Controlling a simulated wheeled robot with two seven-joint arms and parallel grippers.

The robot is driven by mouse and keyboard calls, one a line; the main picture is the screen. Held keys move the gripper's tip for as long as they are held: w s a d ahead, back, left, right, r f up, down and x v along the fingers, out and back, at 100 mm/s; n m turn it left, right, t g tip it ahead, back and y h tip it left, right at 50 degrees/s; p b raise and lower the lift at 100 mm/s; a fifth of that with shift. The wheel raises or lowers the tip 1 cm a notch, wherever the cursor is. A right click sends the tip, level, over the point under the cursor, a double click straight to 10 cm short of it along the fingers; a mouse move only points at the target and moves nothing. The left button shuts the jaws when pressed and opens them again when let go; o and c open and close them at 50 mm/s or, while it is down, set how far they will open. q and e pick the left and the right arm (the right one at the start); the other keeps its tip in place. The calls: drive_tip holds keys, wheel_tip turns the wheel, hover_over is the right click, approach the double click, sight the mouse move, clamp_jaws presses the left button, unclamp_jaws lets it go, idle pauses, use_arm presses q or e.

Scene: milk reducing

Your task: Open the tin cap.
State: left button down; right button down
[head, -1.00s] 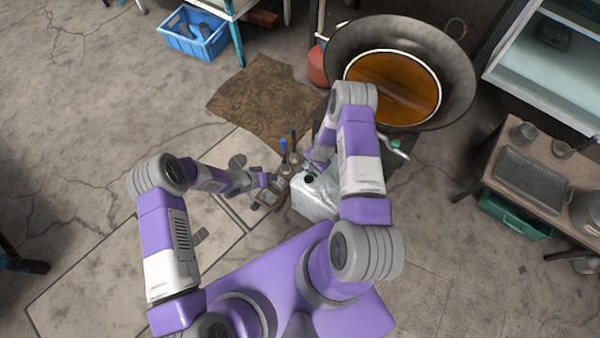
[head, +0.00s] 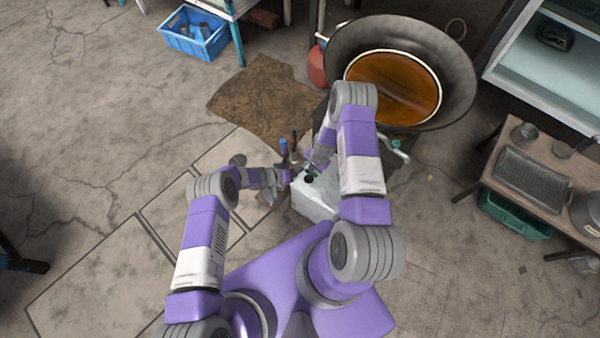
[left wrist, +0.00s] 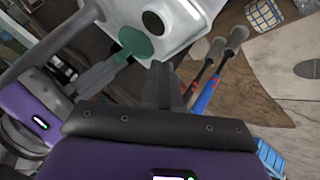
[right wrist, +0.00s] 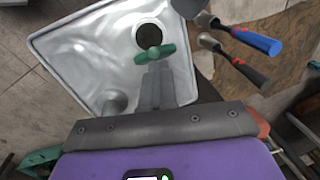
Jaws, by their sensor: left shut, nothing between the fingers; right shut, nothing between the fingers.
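The tin (head: 315,198) is a pale silvery can standing on the floor in front of my base. Its top shows a round dark opening or disc (right wrist: 150,37), also visible in the left wrist view (left wrist: 153,22). A green winged piece (right wrist: 155,54), perhaps the cap, lies beside that dark round; it also shows in the left wrist view (left wrist: 133,43). My right gripper (right wrist: 157,70) is shut at the green piece, with nothing seen between its fingers; whether it touches is unclear. My left gripper (left wrist: 165,75) is shut and empty close to the tin's side.
Hammers or similar tools with a blue handle (right wrist: 258,41) and a dark handle (right wrist: 247,70) lie beside the tin. A large wok (head: 455,80) of brown liquid stands behind it. A wooden bench (head: 490,180) is at the right; open floor is at the left.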

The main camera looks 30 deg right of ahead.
use_arm(q)
drive_tip(key=shift+s+d+r, duration=0.2)
drive_tip(key=shift+s+d, duration=0.25)
drive_tip(key=shift+d, duration=0.25)
drive_tip(key=shift+s+d+r, duration=0.2)
drive_tip(key=shift+s+d, duration=0.25)
drive_tip(key=shift+d, duration=0.25)
